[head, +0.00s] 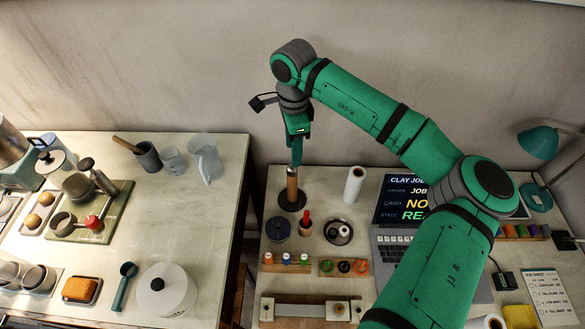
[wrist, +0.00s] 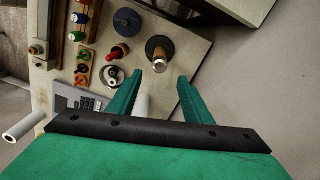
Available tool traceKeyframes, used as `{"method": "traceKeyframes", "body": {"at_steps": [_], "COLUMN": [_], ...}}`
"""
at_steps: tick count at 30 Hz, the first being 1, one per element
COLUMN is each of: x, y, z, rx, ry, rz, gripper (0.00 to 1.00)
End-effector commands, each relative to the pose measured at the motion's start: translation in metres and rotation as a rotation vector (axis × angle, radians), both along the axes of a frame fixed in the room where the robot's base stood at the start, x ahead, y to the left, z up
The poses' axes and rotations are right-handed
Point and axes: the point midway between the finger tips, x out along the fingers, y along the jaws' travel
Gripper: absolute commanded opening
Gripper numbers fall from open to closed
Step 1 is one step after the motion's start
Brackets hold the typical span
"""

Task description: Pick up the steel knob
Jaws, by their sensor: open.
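My gripper (head: 296,160) points down above the right table, its two fingers apart with nothing between them in the wrist view (wrist: 160,76). Just below it in the head view stands an upright brown handle (head: 292,187) on a round black base (head: 292,203). In the wrist view this handle (wrist: 160,54) shows just beyond the fingertips, with a pale, steel-like top end (wrist: 160,65). This may be the steel knob; I cannot tell for sure. The fingers appear apart from it.
A laptop (head: 402,245) lies right. A gap separates the left table (head: 150,235).

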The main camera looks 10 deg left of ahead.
Motion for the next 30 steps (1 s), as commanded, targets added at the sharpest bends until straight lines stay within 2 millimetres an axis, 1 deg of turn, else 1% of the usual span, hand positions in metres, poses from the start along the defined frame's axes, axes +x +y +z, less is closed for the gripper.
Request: {"method": "traceKeyframes", "body": {"at_steps": [1,8,12,15,19,26,27,29,30], "x": [-0.001,-0.001,-0.002,-0.001,-0.001,-0.001,-0.001,-0.001,-0.001], "y": [0.0,0.0,0.0,0.0,0.0,0.0,0.0,0.0,0.0], "z": [-0.008,-0.028,-0.048,-0.06,-0.068,-0.068,-0.068,-0.068,-0.068], "rx": [0.001,0.001,0.003,0.003,0.003,0.001,0.001,0.002,0.002], "ry": [0.002,0.002,0.004,0.001,0.0,0.0,0.0,0.0,0.0], "rz": [0.0,0.001,0.001,0.0,0.0,0.0,0.0,0.0,0.001], "gripper": [0.46,0.46,0.46,0.46,0.46,0.46,0.36,0.22,0.12]}}
